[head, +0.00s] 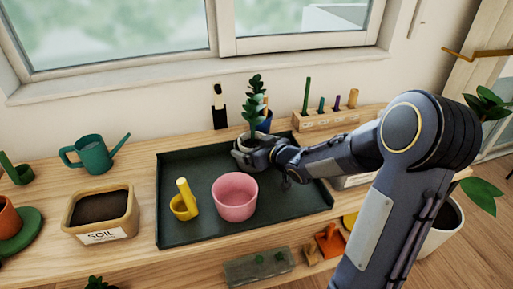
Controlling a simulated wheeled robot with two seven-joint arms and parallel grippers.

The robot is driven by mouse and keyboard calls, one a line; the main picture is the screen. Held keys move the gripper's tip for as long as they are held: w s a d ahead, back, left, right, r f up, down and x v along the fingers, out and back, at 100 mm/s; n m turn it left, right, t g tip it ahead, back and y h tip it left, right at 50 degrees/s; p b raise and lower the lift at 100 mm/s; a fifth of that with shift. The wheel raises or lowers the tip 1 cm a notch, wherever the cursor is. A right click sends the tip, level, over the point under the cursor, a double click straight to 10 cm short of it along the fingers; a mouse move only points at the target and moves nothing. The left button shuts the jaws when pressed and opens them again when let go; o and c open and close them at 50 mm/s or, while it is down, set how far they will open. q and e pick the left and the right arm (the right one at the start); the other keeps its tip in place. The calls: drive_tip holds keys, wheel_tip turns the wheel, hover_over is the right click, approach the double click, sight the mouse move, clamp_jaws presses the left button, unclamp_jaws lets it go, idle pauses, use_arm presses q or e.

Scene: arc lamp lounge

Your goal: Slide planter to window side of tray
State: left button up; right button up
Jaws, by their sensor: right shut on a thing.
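The planter (240,158) is a grey pot with a dark green leafy plant (253,100) standing up from it. It is upright at the back edge of the dark green tray (185,232), on the side near the window (300,30). My right gripper (262,156) reaches in from the right and is shut on the planter. The fingers and the arm hide part of the pot. My left gripper is not in view.
A pink pot (235,198) and a yellow scoop (184,200) are in the tray. A soil box (100,212) and a teal watering can (92,153) stand left of it.

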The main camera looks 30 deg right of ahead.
drive_tip(key=shift+a, duration=0.4)
drive_tip(key=shift+d, duration=0.1)
drive_tip(key=o, duration=0.9)
drive_tip(key=shift+s, duration=0.1)
drive_tip(key=p+v, duration=0.1)
drive_tip(key=v, duration=0.5)
drive_tip(key=shift+s+r, duration=0.1)
drive_tip(key=shift+r, duration=0.1)
drive_tip(key=shift+s+d, duration=0.1)
drive_tip(key=shift+s, duration=0.55)
